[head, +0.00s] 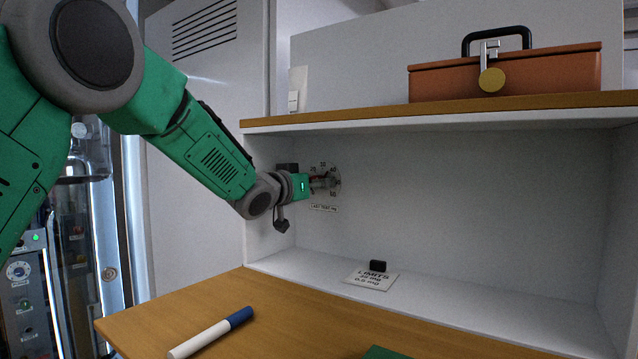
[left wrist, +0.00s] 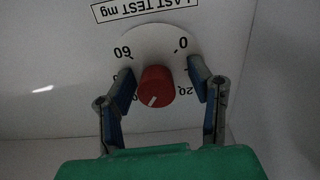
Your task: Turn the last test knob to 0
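The last test knob (left wrist: 156,86) is red with a white pointer line. It sits on a round white dial (left wrist: 152,42) under an inverted "LAST TEST mg" label (left wrist: 146,8) in the left wrist view. The line points down and slightly left there, away from the 0 at upper right. My left gripper (left wrist: 160,72) is open, with one finger on each side of the knob; a gap shows on the right, and contact on the left is unclear. In the head view, my left gripper (head: 320,182) largely hides the knob at the dial (head: 333,178). My right gripper is not seen.
The dial is on the back wall of a white recess, near its left side wall. A "LIMITS" card (head: 370,280) and small black object (head: 377,266) lie below. A marker (head: 212,332) lies on the wooden desk (head: 270,305). An orange toolbox (head: 505,75) sits on the shelf (head: 440,108).

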